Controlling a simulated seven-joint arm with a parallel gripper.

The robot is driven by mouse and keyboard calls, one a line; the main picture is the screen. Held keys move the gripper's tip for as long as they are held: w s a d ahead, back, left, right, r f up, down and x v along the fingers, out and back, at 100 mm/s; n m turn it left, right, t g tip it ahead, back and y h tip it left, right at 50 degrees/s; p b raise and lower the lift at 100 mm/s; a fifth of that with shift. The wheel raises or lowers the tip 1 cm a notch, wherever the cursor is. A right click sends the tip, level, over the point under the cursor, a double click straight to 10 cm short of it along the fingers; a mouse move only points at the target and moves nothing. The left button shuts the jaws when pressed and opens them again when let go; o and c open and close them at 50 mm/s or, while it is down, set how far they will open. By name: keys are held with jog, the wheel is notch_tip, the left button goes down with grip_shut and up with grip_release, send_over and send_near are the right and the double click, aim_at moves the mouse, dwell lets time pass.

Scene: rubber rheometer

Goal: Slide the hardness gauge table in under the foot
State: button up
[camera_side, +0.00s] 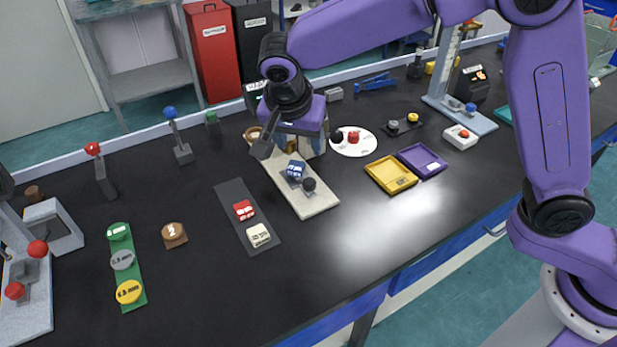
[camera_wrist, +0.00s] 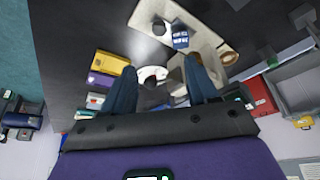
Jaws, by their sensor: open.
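The hardness gauge has a beige base (camera_side: 318,205) in the middle of the bench, with its upright at the far end, largely behind my gripper. A blue block with white lettering, apparently the gauge table (camera_side: 295,170), sits on the base, with a dark round knob (camera_side: 309,184) on its near side. Both also show at the top of the wrist view, the blue block (camera_wrist: 180,38) and the knob (camera_wrist: 158,27). My gripper (camera_side: 278,147) is open and empty, above the far end of the gauge. In the wrist view its fingers (camera_wrist: 160,66) are spread apart. The foot cannot be made out.
A dark strip with red and white blocks (camera_side: 235,190) lies left of the gauge. A white disc (camera_side: 353,148) with round pieces lies behind and right. Yellow (camera_side: 378,172) and purple (camera_side: 428,168) trays are further right. The bench in front of the gauge is clear.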

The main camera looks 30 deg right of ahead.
aim_at(309, 181)
jog(key=x, duration=1.6)
jog(key=shift+w+d+f, duration=0.1)
jog(key=shift+d+f, duration=0.05)
jog(key=shift+f, duration=0.2)
